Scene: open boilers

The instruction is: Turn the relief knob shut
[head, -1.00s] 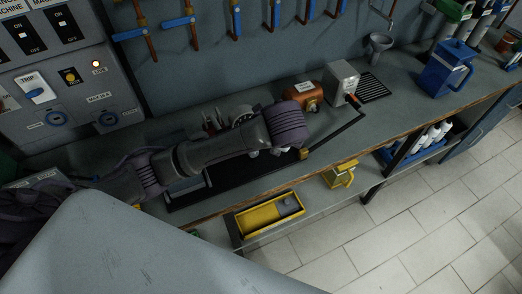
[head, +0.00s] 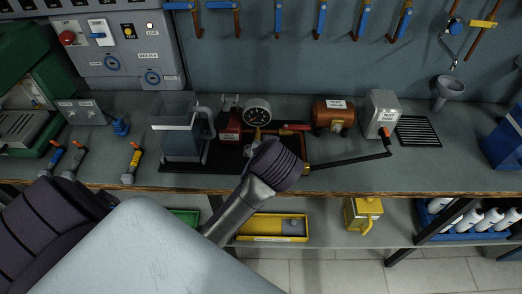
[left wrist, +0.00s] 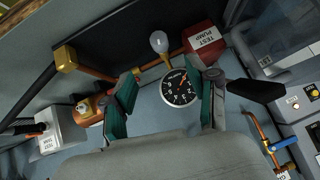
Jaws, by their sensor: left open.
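The red test pump (head: 230,126) stands on the bench with a round pressure gauge (head: 257,110) beside it; both also show in the left wrist view, the pump (left wrist: 205,42) and the gauge (left wrist: 180,88). A pale round-headed piece (left wrist: 159,42) on a thin stem stands near the pump; I cannot tell whether it is the relief knob. A red-handled part (head: 296,127) lies right of the gauge. My left gripper (left wrist: 162,99) is open, its green-padded fingers apart with the gauge seen between them and nothing held. In the head view my wrist hides its fingers. My right gripper is not in view.
A clear water container (head: 180,132) stands left of the pump. A yellow tray (head: 262,228) is on the lower shelf.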

